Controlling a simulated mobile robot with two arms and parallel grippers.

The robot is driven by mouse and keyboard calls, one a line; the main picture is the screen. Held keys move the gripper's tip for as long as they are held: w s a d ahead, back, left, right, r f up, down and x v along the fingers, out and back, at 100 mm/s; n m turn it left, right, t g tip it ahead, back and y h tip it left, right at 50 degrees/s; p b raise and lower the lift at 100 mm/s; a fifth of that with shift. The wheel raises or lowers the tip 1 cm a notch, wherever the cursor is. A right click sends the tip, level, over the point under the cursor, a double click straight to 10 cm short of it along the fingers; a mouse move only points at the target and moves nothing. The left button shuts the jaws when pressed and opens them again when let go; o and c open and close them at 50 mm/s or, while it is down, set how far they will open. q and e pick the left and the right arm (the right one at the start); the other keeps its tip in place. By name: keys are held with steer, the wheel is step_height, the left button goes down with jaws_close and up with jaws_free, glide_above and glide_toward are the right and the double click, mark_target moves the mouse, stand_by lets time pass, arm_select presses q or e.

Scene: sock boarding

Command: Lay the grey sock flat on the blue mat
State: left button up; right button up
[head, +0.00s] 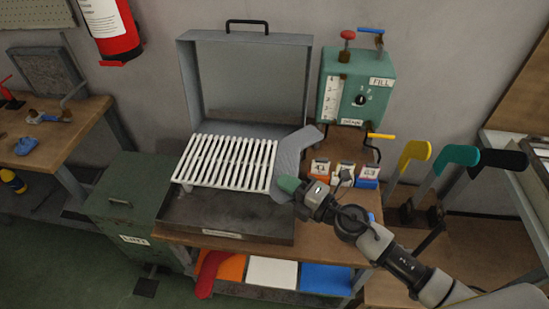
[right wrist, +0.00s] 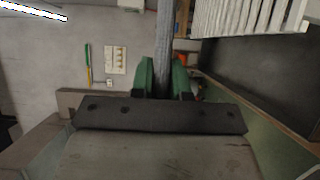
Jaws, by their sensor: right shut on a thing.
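The grey sock (head: 288,157) is held up at the right end of the white slatted rack, its bent end pointing up and right. My right gripper (head: 289,185) has green fingers shut on the sock's lower part. In the right wrist view the sock (right wrist: 164,45) rises between the green fingers (right wrist: 164,78). The blue mat (head: 325,278) lies on the low shelf under the bench, at the right of a white and an orange one. Its top looks bare. My left gripper is not in view.
An open grey press with a white slatted rack (head: 226,163) stands on the bench. A green control box (head: 357,88) is behind at the right. Yellow, teal and black sock forms (head: 413,152) stand farther right. A red sock (head: 209,272) lies over the orange mat (head: 233,268).

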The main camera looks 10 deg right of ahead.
steer(key=shift+w+a+f+b, duration=1)
steer(key=shift+a+f, duration=0.7)
steer(key=shift+f, duration=0.1)
steer(key=shift+w+a+f+b, duration=0.95)
steer(key=shift+a+f+b, duration=0.05)
steer(key=shift+a+f, duration=0.75)
steer(key=shift+w+a+f+b, duration=1)
steer(key=shift+a+f, duration=0.65)
steer(key=shift+f, duration=0.15)
steer(key=shift+f, duration=0.15)
steer(key=o, duration=0.7)
